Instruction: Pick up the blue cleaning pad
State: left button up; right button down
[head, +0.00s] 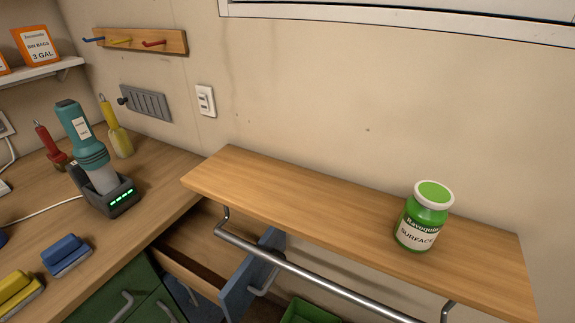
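The blue cleaning pad (66,254) lies on the wooden counter at the lower left of the head view. It has a blue top over a greyish base. A similar yellow pad (17,292) lies in front of it, nearer the bottom left corner, with a small gap between them. Neither of my grippers shows in the head view.
A teal handheld device (80,133) stands in a dark charging dock (109,195) behind the blue pad. A red bottle (52,147) and a yellow bottle (119,136) stand further back. A green jar (425,217) sits on the wooden shelf (300,205). A blue drawer front (250,280) stands open below.

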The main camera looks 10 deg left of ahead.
aim_at(63, 256)
jog(key=u, duration=2.05)
